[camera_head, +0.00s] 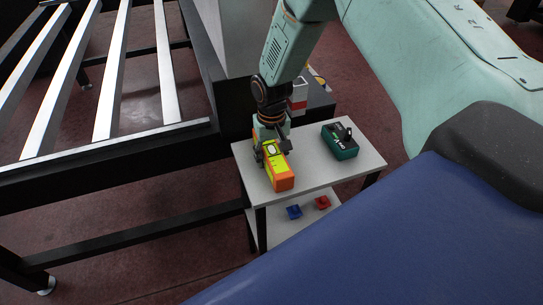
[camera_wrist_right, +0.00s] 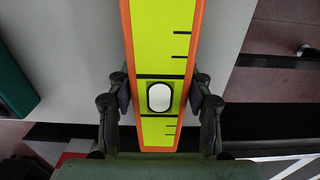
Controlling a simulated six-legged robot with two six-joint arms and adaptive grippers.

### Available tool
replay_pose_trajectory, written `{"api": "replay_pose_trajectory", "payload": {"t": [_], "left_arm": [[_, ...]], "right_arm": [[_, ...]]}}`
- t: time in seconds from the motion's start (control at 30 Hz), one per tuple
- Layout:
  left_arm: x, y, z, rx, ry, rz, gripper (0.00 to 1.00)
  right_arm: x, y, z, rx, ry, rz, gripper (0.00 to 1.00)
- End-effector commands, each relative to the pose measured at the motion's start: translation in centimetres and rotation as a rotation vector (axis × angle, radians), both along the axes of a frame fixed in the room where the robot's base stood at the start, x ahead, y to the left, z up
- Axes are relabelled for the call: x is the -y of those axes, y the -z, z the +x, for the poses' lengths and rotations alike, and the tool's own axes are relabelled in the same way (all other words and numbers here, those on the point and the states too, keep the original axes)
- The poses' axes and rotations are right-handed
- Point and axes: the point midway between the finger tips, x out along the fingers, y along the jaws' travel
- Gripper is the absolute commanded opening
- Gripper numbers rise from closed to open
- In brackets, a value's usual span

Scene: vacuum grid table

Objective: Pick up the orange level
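The orange level (camera_head: 283,182) has a yellow-green face and orange edges. It is at the left part of the small grey table's top in the head view; I cannot tell whether it rests on it or is just above. My right gripper (camera_head: 270,153) is over the far end of the level. In the right wrist view the level (camera_wrist_right: 162,45) runs between the two fingers of the gripper (camera_wrist_right: 160,93), near its white vial window. My left gripper is not in view.
The small table (camera_head: 358,172) also holds a green-black box (camera_head: 340,142) to the right of the level. A blue part (camera_head: 294,212) and a red part (camera_head: 322,202) lie on its lower shelf. A black-framed slatted table (camera_head: 110,147) stands at left.

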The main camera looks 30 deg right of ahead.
Motion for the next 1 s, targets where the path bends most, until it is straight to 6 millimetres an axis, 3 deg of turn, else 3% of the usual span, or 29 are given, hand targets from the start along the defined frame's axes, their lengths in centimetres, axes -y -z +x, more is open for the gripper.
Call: {"api": "replay_pose_trajectory", "payload": {"t": [0.53,1.0], "left_arm": [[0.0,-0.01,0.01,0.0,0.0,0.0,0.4],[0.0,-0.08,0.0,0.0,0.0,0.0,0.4]], "right_arm": [[-0.01,-0.07,0.08,0.002,0.0,0.0,0.01],[0.0,-0.65,0.2,0.005,0.0,0.0,0.0]]}}
